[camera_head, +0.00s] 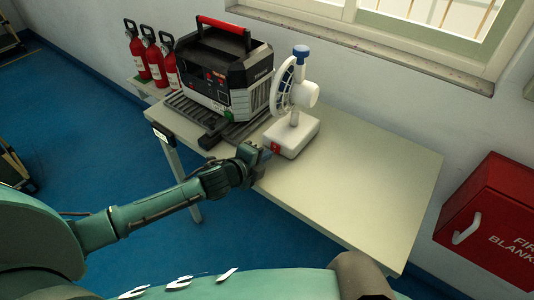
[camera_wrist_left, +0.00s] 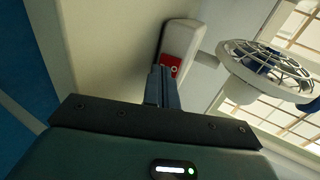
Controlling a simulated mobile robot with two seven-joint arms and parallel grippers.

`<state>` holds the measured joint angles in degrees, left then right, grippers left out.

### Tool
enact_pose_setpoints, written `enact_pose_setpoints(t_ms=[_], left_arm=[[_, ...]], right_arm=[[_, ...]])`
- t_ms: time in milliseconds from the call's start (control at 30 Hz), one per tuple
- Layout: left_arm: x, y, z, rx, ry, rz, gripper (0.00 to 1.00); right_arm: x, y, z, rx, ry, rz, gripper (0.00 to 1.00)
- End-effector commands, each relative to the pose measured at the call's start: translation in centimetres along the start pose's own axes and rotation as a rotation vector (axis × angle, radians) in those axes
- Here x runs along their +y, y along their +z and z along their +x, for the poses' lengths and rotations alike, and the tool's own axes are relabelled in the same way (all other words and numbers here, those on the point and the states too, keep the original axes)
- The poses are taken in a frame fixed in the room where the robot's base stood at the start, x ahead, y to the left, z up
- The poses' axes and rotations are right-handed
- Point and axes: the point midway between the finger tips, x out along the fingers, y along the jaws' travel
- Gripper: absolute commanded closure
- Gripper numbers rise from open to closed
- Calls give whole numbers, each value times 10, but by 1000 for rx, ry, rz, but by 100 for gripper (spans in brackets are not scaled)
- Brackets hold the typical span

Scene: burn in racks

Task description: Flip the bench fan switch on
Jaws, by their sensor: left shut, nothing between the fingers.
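The white bench fan (camera_head: 296,95) stands upright on the table, with a blue knob on top and a caged blue-bladed head. Its white base (camera_head: 296,137) carries a red switch (camera_head: 276,148) on the side toward my arm. My left gripper (camera_head: 262,154) is close in front of that switch, shut and empty. In the left wrist view the closed fingers (camera_wrist_left: 161,88) point at the red switch (camera_wrist_left: 171,64), and their tips overlap its lower left part. I cannot tell whether they touch it or which way it is set. The fan head (camera_wrist_left: 265,65) is at right there. My right gripper is not in view.
A black and grey machine (camera_head: 224,75) with a red handle sits on a dark slatted base (camera_head: 195,118) left of the fan. The table (camera_head: 360,175) is clear at right. A red fire blanket box (camera_head: 495,225) is on the wall.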

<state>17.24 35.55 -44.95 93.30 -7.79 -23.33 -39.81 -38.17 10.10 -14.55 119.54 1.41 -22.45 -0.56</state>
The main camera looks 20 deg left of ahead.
Motion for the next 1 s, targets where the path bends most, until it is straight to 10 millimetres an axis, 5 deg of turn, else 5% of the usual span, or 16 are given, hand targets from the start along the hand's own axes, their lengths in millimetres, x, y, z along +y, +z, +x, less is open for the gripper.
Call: enact_pose_setpoints(t_ms=[1000], left_arm=[[-2,0,22,-1,-1,-1,100]], right_arm=[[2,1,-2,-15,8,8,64]])
